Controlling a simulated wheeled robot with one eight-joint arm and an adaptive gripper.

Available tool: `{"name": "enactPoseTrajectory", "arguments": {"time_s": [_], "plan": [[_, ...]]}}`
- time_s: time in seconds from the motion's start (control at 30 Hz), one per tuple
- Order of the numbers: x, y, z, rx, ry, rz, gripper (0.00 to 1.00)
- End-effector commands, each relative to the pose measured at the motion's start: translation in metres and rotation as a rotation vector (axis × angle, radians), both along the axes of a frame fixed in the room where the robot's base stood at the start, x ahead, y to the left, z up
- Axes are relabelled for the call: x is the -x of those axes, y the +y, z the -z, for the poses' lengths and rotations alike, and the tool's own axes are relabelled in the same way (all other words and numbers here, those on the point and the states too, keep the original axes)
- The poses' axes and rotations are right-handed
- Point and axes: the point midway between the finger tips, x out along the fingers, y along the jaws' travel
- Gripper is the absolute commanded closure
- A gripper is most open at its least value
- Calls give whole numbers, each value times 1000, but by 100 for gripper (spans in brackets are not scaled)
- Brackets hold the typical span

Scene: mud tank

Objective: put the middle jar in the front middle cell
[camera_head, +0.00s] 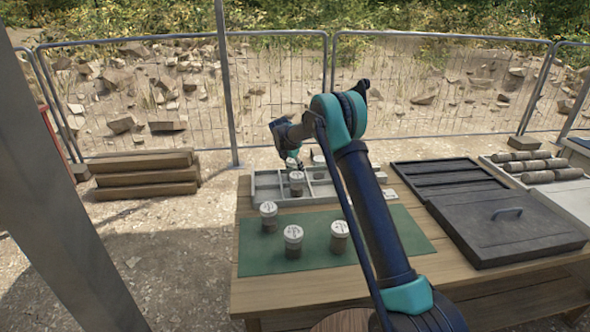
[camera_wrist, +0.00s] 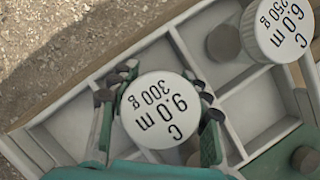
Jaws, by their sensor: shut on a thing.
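My gripper (camera_wrist: 160,112) is shut on a jar with a white lid marked "C 9.0 m 300 g" (camera_wrist: 160,108). The lid sits between the fingers and hides most of the jar's body. The gripper (camera_head: 291,156) is over the grey divided tray (camera_head: 265,190), whose cell walls show around the held jar in the wrist view. A jar marked "C 6.0 m 250 g" (camera_wrist: 281,31) stands at the upper right there. In the head view, one white-lidded jar (camera_head: 297,183) shows just below the gripper. Three more jars stand on the green mat: left (camera_head: 268,216), middle (camera_head: 293,241) and right (camera_head: 340,236).
The green mat (camera_head: 390,237) lies in front of the tray on a wooden table (camera_head: 300,290). A dark lidded box (camera_head: 500,232) is on the right. Core pieces (camera_head: 535,165) lie behind it.

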Motion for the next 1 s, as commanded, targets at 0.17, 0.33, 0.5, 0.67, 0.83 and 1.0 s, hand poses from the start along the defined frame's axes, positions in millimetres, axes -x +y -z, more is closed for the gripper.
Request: {"name": "enactPoseTrajectory", "arguments": {"time_s": [0.17, 0.33, 0.5, 0.67, 0.83, 1.0], "plan": [[0, 0, 0, 0, 0, 0, 93], [0, 0, 3, 0, 0, 0, 93], [0, 0, 3, 0, 0, 0, 33], [0, 0, 3, 0, 0, 0, 32], [0, 0, 1, 0, 0, 0, 32], [4, 4, -14, 0, 0, -1, 32]]}}
